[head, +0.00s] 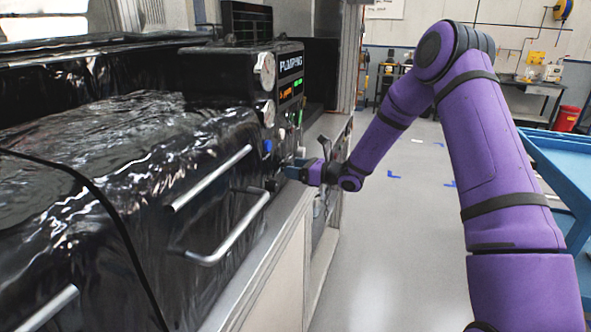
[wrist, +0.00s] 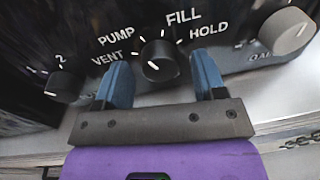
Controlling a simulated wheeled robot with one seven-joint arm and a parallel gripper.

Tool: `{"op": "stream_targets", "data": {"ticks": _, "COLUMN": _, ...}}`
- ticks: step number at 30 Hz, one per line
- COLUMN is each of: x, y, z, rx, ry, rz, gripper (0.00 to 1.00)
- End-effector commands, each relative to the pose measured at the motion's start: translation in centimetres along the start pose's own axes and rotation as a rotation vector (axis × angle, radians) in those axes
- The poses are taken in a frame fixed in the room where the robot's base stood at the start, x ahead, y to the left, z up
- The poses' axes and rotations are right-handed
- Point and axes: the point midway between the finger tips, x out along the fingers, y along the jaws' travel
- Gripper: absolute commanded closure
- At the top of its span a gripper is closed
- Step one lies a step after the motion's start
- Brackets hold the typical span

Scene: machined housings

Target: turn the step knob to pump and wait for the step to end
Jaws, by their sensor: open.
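The step knob (wrist: 160,66) is a round black knob in the wrist view, with VENT and PUMP printed to its left, FILL above and HOLD to its right. A short white mark shows on its face, toward the lower left; I cannot tell for sure which label it points to. My gripper (wrist: 161,62) is open, its two blue fingers on either side of the knob; I cannot tell if they touch it. In the head view my gripper (head: 291,172) is low at the panel and the knob is not clear.
Another black knob (wrist: 63,84) sits to the left and a pale grey knob (wrist: 287,32) to the right. Two round gauges (head: 265,69) are on the panel. Metal handles (head: 225,232) stick out in front. A blue cart (head: 560,165) stands at the right; open floor lies between.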

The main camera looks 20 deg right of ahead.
Motion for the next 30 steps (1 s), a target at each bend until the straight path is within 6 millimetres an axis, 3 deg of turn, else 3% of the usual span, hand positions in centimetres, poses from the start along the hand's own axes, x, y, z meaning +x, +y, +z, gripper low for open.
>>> {"op": "stream_targets", "data": {"ticks": 18, "x": -9.5, "y": -0.1, "z": 0.0, "rx": 0.0, "ry": 0.001, "rz": -0.002, "gripper": 0.36}}
{"op": "stream_targets", "data": {"ticks": 30, "x": -10.7, "y": 0.0, "z": 0.0, "rx": 0.0, "ry": 0.001, "rz": -0.001, "gripper": 0.36}}
